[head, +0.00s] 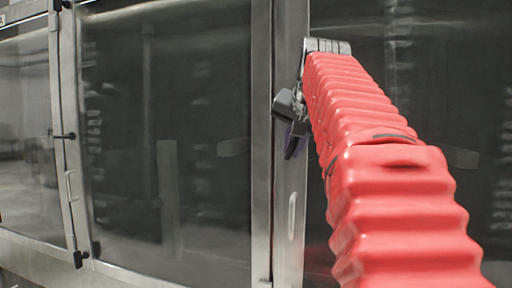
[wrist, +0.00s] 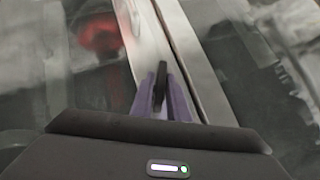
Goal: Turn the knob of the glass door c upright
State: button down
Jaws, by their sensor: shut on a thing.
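My gripper (wrist: 163,98) is shut on a black knob (wrist: 160,80) in the wrist view, with a purple finger on either side of it. The knob sits by the metal door frame (wrist: 150,45), which runs slanted through that view. In the head view my gripper (head: 294,138) is at the metal post between two glass panes, partly hidden by my red sleeved arm. The knob cannot be clearly told apart from the gripper there. The glass door (head: 165,130) left of the post is dark and appears closed. No label shows which door is c.
More black knobs sit on the left post, one at mid height (head: 65,136) and one low (head: 79,257). A slim handle (head: 292,215) is on the post below my gripper. Another glass pane (head: 475,100) lies behind my arm.

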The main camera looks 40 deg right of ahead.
jog(key=n+g+h, duration=0.2)
jog(key=g, duration=0.1)
jog(key=shift+w+f, duration=0.15)
jog(key=shift+f, duration=0.05)
dwell(0.5)
jog(key=c, duration=1.8)
grip_release()
jog(key=shift+c, duration=0.2)
jog(key=shift+a+r, duration=0.1)
jog(key=shift+r, duration=0.05)
jog(key=v, duration=1.3)
jog(key=shift+a, duration=0.25)
jog(key=shift+r, duration=0.15)
